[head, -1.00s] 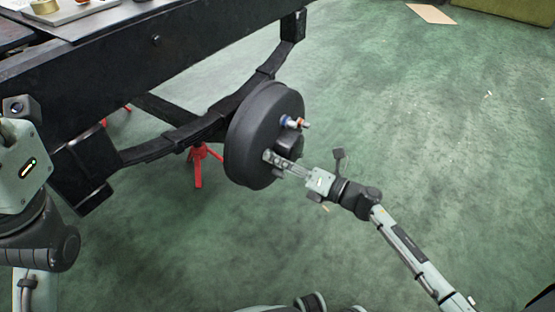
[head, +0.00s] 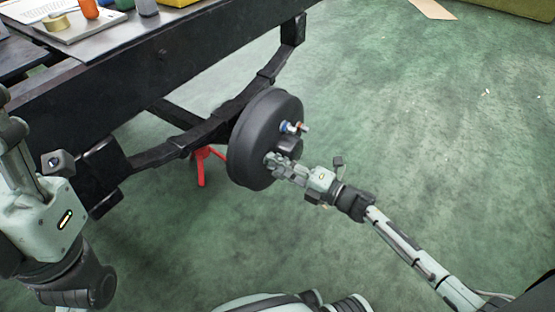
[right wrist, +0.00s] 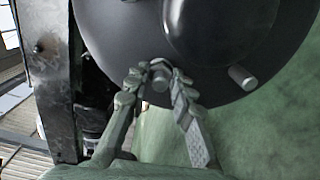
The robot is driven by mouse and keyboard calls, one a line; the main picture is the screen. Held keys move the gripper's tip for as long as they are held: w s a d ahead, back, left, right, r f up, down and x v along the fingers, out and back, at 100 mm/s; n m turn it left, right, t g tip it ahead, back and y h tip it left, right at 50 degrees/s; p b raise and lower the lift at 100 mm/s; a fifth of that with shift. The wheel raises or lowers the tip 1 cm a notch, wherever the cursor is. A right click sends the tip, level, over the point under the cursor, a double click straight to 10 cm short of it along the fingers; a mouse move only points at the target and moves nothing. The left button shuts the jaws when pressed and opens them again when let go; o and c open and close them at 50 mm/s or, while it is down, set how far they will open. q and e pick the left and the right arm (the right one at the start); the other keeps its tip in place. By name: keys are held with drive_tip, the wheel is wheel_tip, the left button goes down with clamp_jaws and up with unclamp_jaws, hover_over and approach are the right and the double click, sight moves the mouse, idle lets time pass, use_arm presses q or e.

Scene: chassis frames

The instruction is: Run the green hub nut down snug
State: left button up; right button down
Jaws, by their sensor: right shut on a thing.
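The black hub drum (head: 250,140) hangs at the end of the axle, facing right, and also fills the top of the right wrist view (right wrist: 120,35). My right gripper (head: 273,160) is at the drum's lower front face. In the right wrist view, its two fingers (right wrist: 160,82) close around a stud (right wrist: 160,84) near the drum's rim. The green hub nut cannot be made out; the fingers cover this spot. A blue nut (head: 285,127) sits on an upper stud. My left gripper (head: 12,130) is partly in view at the left edge, its fingertips unclear.
The black chassis rail (head: 150,65) and leaf spring (head: 175,143) lie left of the drum. A red stand (head: 201,168) is below. A bare stud (right wrist: 242,77) sticks out right of the held one. The green floor to the right is mostly clear.

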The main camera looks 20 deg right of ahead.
drive_tip(key=shift+m, duration=0.5)
drive_tip(key=c, duration=1.6)
unclamp_jaws()
drive_tip(key=shift+d, duration=0.1)
drive_tip(key=v, duration=1.2)
